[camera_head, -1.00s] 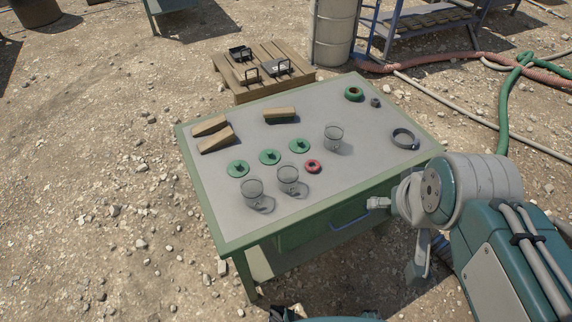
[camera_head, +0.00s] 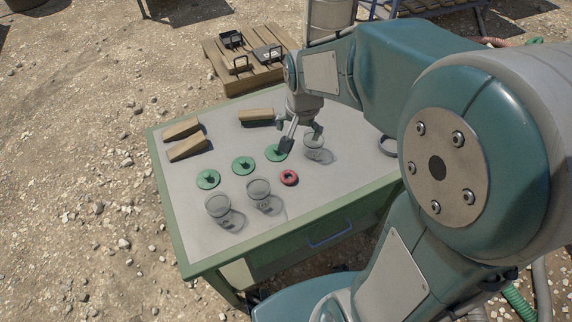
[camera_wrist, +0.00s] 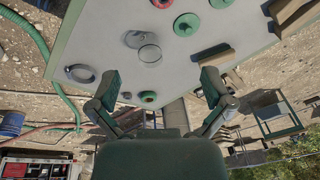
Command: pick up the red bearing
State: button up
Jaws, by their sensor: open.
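The red bearing (camera_head: 289,177) lies flat on the grey top of the green table (camera_head: 222,261), near its front edge. In the wrist view the red bearing (camera_wrist: 162,3) is at the top edge, partly cut off. My gripper (camera_head: 302,140) is open and empty above the table, behind and slightly right of the bearing in the head view. In the wrist view my gripper's fingers (camera_wrist: 158,82) are spread wide with nothing between them.
Two more glasses (camera_head: 219,207) (camera_head: 259,192) stand left of the bearing. Green discs with knobs (camera_head: 208,179) lie behind them. Wooden wedges (camera_head: 183,129) and a brush-like block (camera_head: 256,115) lie at the back. A dark ring (camera_head: 388,146) is on the right. A pallet (camera_head: 240,76) stands beyond the table.

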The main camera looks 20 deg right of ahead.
jog(key=w+f+m+g, duration=0.2)
jog(key=w+f+m, duration=0.35)
jog(key=f, duration=1.05)
jog(key=n, duration=0.1)
send_over(289, 175)
jog(key=f, duration=0.5)
jog(key=shift+w+f, duration=0.2)
jog(key=shift+w, duration=0.05)
jog(key=f, duration=0.5)
jog(key=shift+s+a+f, duration=0.1)
jog(key=shift+s, duration=0.2)
jog(key=c, duration=1.2)
